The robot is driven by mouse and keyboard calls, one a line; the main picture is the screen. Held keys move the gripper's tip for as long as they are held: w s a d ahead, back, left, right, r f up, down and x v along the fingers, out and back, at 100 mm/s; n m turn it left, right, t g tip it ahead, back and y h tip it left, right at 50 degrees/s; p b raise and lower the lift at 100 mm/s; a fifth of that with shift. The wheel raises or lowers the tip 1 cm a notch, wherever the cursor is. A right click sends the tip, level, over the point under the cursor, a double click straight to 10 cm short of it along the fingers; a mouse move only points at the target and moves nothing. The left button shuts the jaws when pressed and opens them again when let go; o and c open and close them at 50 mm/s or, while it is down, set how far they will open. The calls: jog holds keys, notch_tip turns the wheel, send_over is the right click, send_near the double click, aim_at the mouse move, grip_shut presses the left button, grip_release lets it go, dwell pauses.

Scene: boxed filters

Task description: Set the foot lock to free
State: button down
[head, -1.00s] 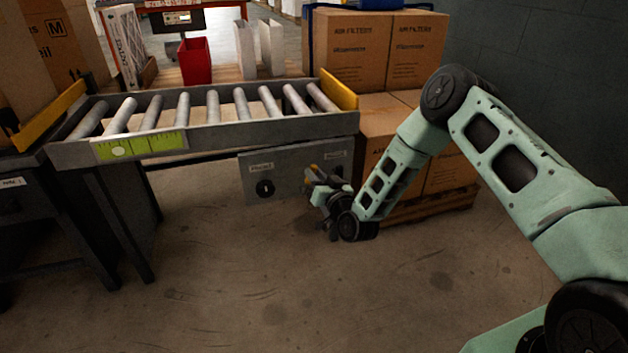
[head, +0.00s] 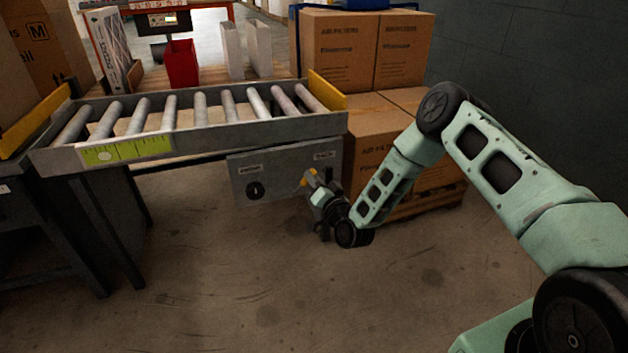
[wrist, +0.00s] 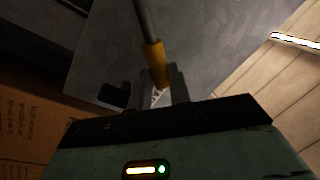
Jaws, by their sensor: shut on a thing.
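A grey panel (head: 240,178) hangs under the roller conveyor. My gripper (head: 316,190) is at the lever, by the panel's right end. In the wrist view, my gripper (wrist: 160,88) is shut on the lever's yellow grip (wrist: 156,62), with its grey rod running up from there. The panel's grey face lies behind it. The fingers partly hide the grip's end.
The roller conveyor (head: 205,140) stands above the panel. Cardboard filter boxes (head: 385,125) on a pallet stand close behind my forearm. A dark table (head: 20,225) is at the left. The floor (head: 230,285) in front is clear.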

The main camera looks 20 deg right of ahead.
jog(key=shift+f, duration=0.1)
jog(key=c, duration=1.3)
grip_release()
jog(key=s+d+f+p, duration=0.2)
jog(key=s+p, duration=0.4)
jog(key=s, duration=1.1)
jog(key=shift+d, duration=0.35)
jog(key=shift+s+f, duration=0.1)
